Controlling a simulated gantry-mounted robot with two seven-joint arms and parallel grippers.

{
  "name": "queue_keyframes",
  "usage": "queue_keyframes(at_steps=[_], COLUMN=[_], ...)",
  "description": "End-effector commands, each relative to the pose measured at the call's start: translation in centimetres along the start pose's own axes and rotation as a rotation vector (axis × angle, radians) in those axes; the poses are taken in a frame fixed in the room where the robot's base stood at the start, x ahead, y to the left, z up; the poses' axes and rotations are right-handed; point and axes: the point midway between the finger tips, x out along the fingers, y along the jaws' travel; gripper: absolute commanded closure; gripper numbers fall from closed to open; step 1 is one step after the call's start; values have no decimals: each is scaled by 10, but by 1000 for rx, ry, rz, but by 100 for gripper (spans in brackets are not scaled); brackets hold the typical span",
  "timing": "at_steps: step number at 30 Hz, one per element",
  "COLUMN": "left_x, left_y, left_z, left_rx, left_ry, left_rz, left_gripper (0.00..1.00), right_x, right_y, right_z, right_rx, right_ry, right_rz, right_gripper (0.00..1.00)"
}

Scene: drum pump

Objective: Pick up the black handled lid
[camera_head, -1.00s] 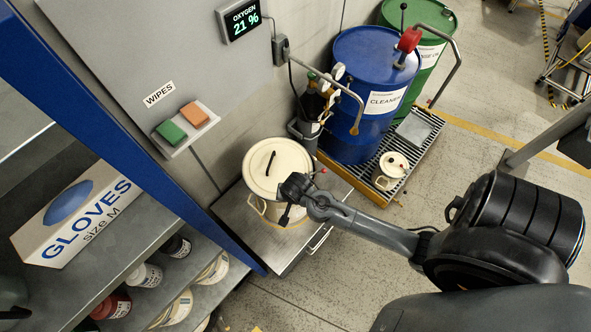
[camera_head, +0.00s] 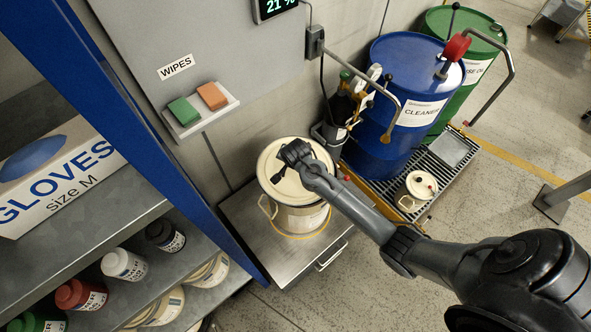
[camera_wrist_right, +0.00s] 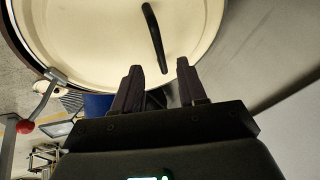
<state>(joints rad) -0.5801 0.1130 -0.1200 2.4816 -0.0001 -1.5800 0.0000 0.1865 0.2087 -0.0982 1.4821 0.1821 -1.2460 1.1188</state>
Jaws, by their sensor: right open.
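The cream lid (camera_head: 270,165) sits on a cream pot (camera_head: 300,218) on a low metal cabinet top. Its black bar handle shows in the right wrist view (camera_wrist_right: 154,38); in the head view my gripper hides most of it. My right gripper (camera_head: 282,166) is over the lid. In the right wrist view its two fingers (camera_wrist_right: 158,72) are apart and empty, and the near end of the handle lies in line with the gap between them. I cannot tell whether the fingers touch the handle. My left gripper is not in view.
A blue drum (camera_head: 405,95) and a green drum (camera_head: 468,75) stand on a grated pallet, with a small cream can (camera_head: 416,190) in front. A wipes shelf (camera_head: 203,116) hangs on the wall. A blue-framed shelf with bottles and a gloves box (camera_head: 60,180) is at left.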

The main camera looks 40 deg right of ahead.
Motion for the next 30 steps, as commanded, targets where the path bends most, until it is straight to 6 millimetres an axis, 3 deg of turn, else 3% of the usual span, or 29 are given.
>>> queue_keyframes(at_steps=[5,15,26,30], left_x=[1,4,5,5], left_y=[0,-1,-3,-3], left_z=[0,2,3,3], left_rx=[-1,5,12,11], left_ry=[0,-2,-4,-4], left_rz=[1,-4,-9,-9], left_gripper=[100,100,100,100], right_x=[9,49,54,54], right_y=[0,0,0,0], right_z=[0,2,2,2], right_rx=[1,0,0,0], right_ry=[-1,0,-1,-1], right_rz=[2,1,0,0], right_gripper=[59,59,59,80])
